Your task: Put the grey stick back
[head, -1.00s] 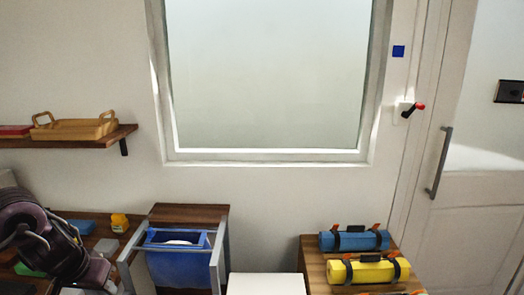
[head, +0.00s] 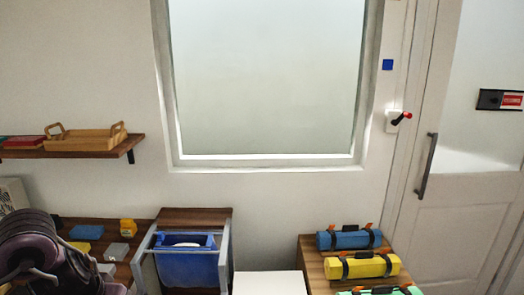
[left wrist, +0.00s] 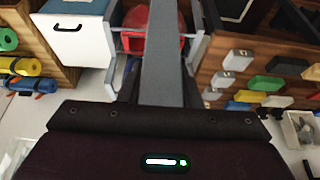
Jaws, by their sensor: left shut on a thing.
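The grey stick (left wrist: 162,60) is a long flat grey bar in the left wrist view. It runs from my left gripper (left wrist: 160,104) up to the top edge of the picture. My left gripper is shut on its near end; the fingertips are mostly hidden by the dark gripper body. In the head view my left arm shows at the lower left, but its gripper and the stick cannot be made out there. My right gripper is in neither view.
A blue bin (head: 188,264) in a grey frame stands beside a wooden counter (head: 140,240) with several coloured blocks. A white cabinet (head: 268,284) and a rack of rolled mats (head: 348,240) are to the right. A shelf (head: 80,152) holds a wooden tray (head: 88,140).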

